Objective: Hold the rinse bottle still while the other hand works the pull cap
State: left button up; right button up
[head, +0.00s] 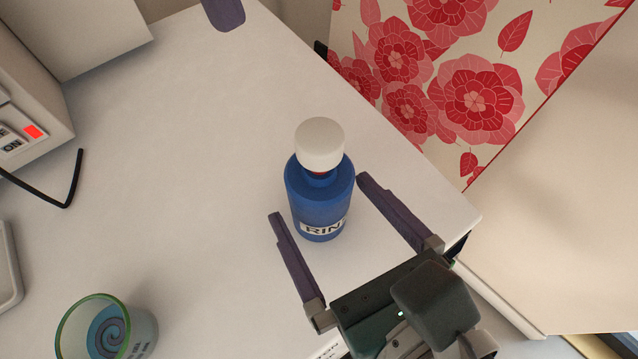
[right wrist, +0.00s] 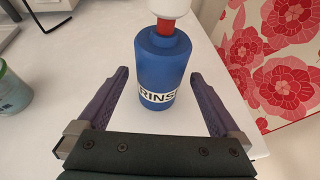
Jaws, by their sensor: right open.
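The blue rinse bottle (head: 322,205) stands upright on the white table, with a label reading "RIN" in the head view. It also shows in the right wrist view (right wrist: 162,65), labelled "RINS". Its white pull cap (head: 320,145) sits on top, with a red neck (right wrist: 166,26) showing beneath it. My right gripper (head: 317,197) is open, with one dark purple finger on each side of the bottle. Gaps show between the fingers and the bottle in the right wrist view (right wrist: 160,73).
A green-rimmed cup (head: 142,335) stands at the lower left. A beige device (head: 30,90) with a red switch and a black cable is at the left. A floral panel (head: 440,75) rises beyond the table's right edge. A purple-grey object (head: 224,14) is cut off at the top.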

aim_at(317, 195)
jog(key=shift+x, duration=1.55)
jog(key=shift+c, duration=0.2)
